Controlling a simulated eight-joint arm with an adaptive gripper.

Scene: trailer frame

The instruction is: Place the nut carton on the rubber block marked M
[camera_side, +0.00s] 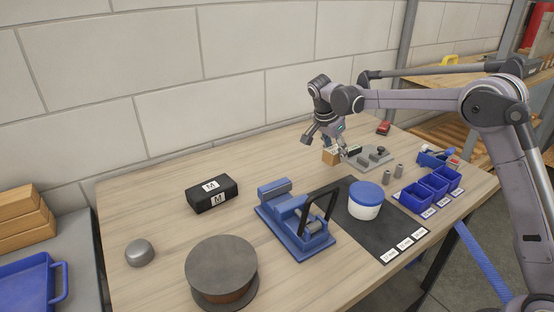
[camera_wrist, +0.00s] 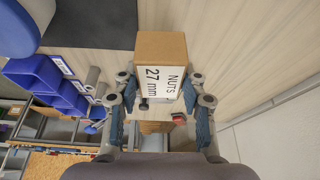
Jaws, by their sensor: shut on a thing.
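The nut carton (camera_wrist: 175,48) is a small brown box with a white label reading "NUTS 27 mm". My gripper (camera_wrist: 160,84) has its two blue-padded fingers on opposite sides of it and is shut on it. In the side view the carton (camera_side: 330,157) shows below my gripper (camera_side: 334,147), partly covered by the fingers, at the back of the bench. I cannot tell whether it touches the bench. The black rubber block (camera_side: 225,196) with white M labels lies at the left of the bench, well away from my gripper. Its top is bare apart from a label.
A blue vise-like fixture (camera_side: 292,222) with a black handle and a blue-lidded white tub (camera_side: 365,200) stand between. A grey plate with posts (camera_side: 368,158) is right beside the carton. A spool (camera_side: 222,265) and a grey dome (camera_side: 139,253) are at the front left. Blue bins (camera_side: 433,187) stand right.

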